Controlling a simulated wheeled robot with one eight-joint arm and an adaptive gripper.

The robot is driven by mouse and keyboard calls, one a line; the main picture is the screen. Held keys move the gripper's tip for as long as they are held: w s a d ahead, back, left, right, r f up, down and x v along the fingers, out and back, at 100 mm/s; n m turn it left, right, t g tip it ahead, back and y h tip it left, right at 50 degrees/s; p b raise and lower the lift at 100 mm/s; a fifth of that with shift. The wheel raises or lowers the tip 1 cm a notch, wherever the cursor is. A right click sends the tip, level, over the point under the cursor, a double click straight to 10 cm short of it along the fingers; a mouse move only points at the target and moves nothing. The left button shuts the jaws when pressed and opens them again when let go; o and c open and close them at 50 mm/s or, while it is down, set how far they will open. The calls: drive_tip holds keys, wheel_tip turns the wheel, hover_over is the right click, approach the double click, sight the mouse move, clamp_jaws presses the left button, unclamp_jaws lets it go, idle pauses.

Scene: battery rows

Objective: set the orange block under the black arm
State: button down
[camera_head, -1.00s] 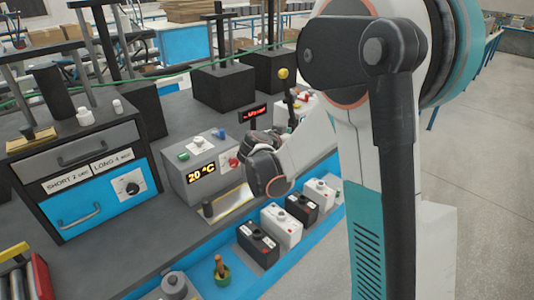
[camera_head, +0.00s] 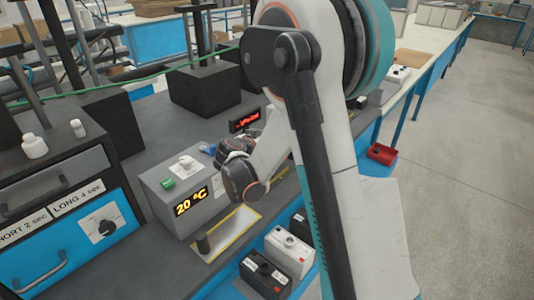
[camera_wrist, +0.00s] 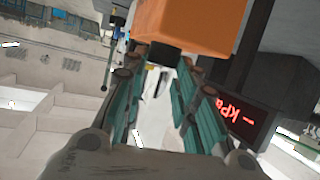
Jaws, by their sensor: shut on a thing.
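The orange block (camera_wrist: 195,22) fills the upper middle of the wrist view. My gripper (camera_wrist: 160,62) has its teal fingers reaching toward it and is shut on it; the tips' contact is partly hidden under the block. In the head view, my arm's dark wrist is above the bench near the grey temperature box, and the block and fingertips cannot be made out. I cannot pick out the black arm for certain in the current frames; my own arm covers much of that area in the head view.
The red kPa display (camera_head: 244,120) stands behind my wrist, and it shows at the right in the wrist view (camera_wrist: 235,115). The grey temperature box (camera_head: 187,190), yellow-edged plate (camera_head: 235,228) and battery boxes (camera_head: 290,252) are close by. A black block (camera_head: 205,92) stands farther back.

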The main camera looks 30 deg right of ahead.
wheel_tip(320, 180, down, 4)
drive_tip(key=shift+f+b, duration=0.1)
drive_tip(key=shift+b, duration=0.65)
drive_tip(key=shift+s, duration=0.1)
drive_tip(key=c, duration=1.2)
unclamp_jaws()
drive_tip(key=shift+c, duration=0.2)
drive_tip(key=shift+a, duration=0.1)
drive_tip(key=s+a+r+n+y, duration=0.3)
drive_tip(key=s+a, duration=0.3)
drive_tip(key=s, duration=0.4)
drive_tip(key=s+a+r+n+y+p, duration=0.1)
drive_tip(key=s+a+r+n+y, duration=0.2)
drive_tip(key=s+a, duration=0.3)
drive_tip(key=s+a+r+n+g+y+p, duration=0.1)
drive_tip(key=s+a+r+n+y, duration=0.3)
drive_tip(key=s, duration=1.1)
drive_tip(key=shift+a+r+y, duration=0.7)
drive_tip(key=shift+a, duration=0.9)
